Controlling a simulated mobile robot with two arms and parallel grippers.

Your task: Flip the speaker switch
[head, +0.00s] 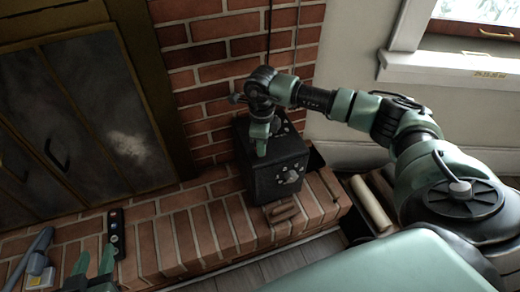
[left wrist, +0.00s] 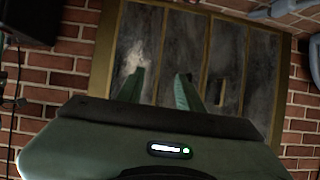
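The speaker is a black box (head: 262,178) standing on the brick hearth against the brick wall in the head view. Its front face carries a light, roundish fitting (head: 291,175); I cannot make out which part is the switch. My right gripper (head: 261,146) points down at the speaker's top, over or touching it; I cannot tell which, nor how far its fingers are apart. My left gripper (head: 92,262) is at the lower left of the head view, away from the speaker. In the left wrist view its fingers (left wrist: 160,90) are apart with nothing between them.
A fireplace with dark metal doors (head: 65,120) fills the left. A black strip with round buttons (head: 116,234) lies near my left gripper. Small wood pieces (head: 282,212) lie before the speaker, and a log (head: 371,204) is right of it. A window sill (head: 450,72) is at upper right.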

